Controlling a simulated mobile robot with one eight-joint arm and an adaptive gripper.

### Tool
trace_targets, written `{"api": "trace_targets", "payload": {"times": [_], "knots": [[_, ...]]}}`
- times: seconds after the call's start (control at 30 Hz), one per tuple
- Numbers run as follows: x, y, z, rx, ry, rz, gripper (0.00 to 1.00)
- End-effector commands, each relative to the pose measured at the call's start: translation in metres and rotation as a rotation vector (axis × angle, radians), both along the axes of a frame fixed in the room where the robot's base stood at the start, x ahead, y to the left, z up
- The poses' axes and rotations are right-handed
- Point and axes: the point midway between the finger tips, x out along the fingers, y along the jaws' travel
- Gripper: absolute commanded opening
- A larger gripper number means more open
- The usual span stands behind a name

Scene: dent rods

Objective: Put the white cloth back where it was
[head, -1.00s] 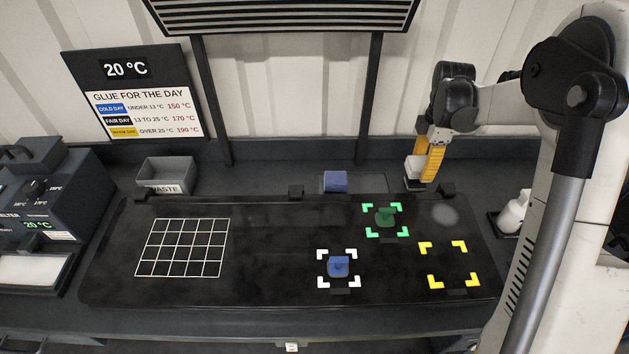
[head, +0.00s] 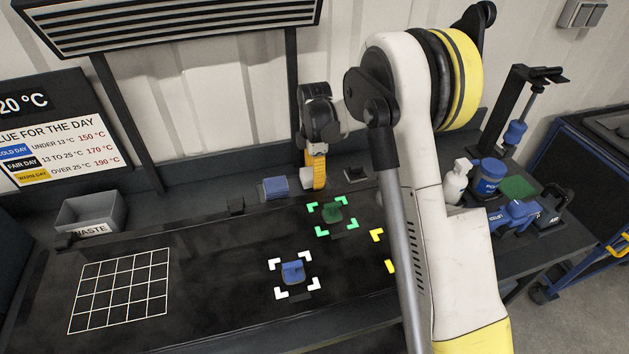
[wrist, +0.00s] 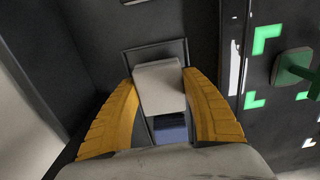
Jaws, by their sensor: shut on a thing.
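My gripper (head: 318,180) hangs near the back edge of the black mat, its yellow fingers pointing down. It is shut on the white cloth (head: 306,179), a small pale block-like piece. In the wrist view the cloth (wrist: 160,86) sits between the two fingers (wrist: 160,105), above a dark framed plate (wrist: 155,52). I cannot tell whether the cloth touches the plate. A blue piece (head: 275,187) sits on a dark pad just left of my gripper. It shows below the cloth in the wrist view (wrist: 170,130), partly hidden.
A small dark pad (head: 356,174) lies right of my gripper. On the mat, a green handled piece (head: 332,212) stands in green corner marks and a blue one (head: 292,271) in white marks. A waste bin (head: 90,213) stands left; bottles (head: 456,181) and tools stand right.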

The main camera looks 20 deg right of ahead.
Motion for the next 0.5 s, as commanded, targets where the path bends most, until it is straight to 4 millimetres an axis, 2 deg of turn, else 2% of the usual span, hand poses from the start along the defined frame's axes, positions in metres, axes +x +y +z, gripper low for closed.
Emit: {"api": "trace_targets", "payload": {"times": [0.03,0.07,0.43,0.47,0.5], "knots": [[0.0003,-0.0001,-0.0108,0.000,0.000,0.000,0.24],[0.0004,-0.0001,-0.0133,0.000,0.000,0.000,0.24],[0.0000,-0.0002,-0.0171,0.000,0.000,0.000,0.24],[0.0000,-0.0002,-0.0172,0.000,0.000,0.000,0.55],[0.0000,-0.0002,-0.0164,0.000,0.000,0.000,0.67]]}}
